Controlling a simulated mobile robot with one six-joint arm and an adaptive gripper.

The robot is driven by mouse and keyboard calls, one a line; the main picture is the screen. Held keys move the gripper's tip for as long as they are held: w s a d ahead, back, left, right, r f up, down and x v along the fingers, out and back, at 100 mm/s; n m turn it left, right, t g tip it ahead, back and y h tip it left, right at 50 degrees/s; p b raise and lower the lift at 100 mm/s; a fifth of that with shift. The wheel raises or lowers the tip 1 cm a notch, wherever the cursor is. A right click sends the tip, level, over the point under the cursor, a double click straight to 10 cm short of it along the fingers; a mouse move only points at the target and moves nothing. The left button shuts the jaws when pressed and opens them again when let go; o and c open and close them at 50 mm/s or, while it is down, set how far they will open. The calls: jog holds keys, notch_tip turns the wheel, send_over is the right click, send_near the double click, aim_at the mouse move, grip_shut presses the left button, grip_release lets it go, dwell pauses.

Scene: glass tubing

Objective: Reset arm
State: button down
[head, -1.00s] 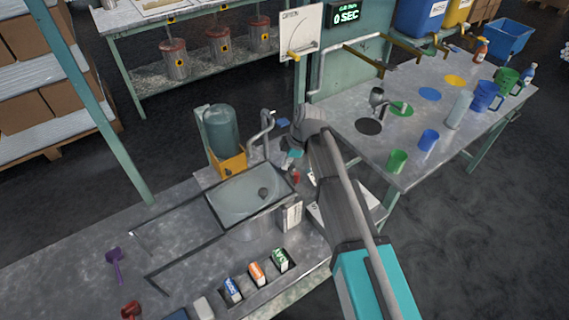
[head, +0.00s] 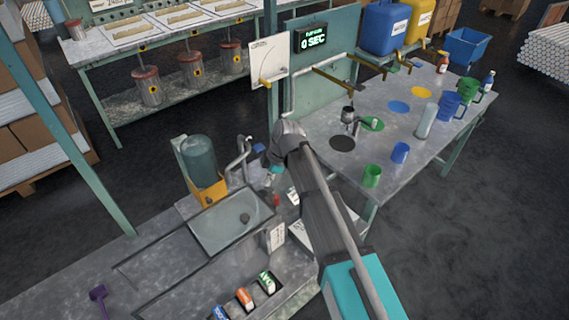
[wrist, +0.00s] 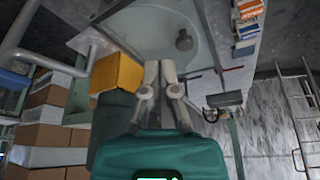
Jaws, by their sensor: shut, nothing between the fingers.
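My arm (head: 322,205) reaches up from the lower right of the head view, bent at its elbow beside the sink. My gripper (wrist: 159,66) shows in the wrist view, its two pale fingers close together, shut and empty. In that view the fingertips are over the near edge of the sink basin (wrist: 140,30), beside a yellow-orange block (wrist: 117,73). They touch nothing that I can make out. In the head view the gripper is mostly hidden behind the arm.
The sink (head: 225,228) and a water tank (head: 199,158) on an orange stand are left of my arm. On the right bench are a green cup (head: 371,176), a blue cup (head: 400,152), a metal vessel (head: 347,116) and jugs (head: 447,107). Small boxes (head: 245,297) stand at the front.

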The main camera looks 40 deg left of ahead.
jog(key=w+d+m+t, duration=0.1)
jog(key=w+d+m, duration=0.4)
jog(key=d, duration=0.6)
jog(key=w+d+m+t, duration=0.1)
jog(key=w+d+m, duration=0.3)
jog(key=d, duration=0.6)
jog(key=w+d+m, duration=0.5)
jog(key=d, duration=0.6)
jog(key=s+d+f+m+t+h, duration=0.1)
jog(key=d+m, duration=1.3)
jog(key=d, duration=1.5)
jog(key=shift+s+h, duration=0.7)
jog(key=shift+s, duration=0.5)
jog(key=shift+a, duration=0.1)
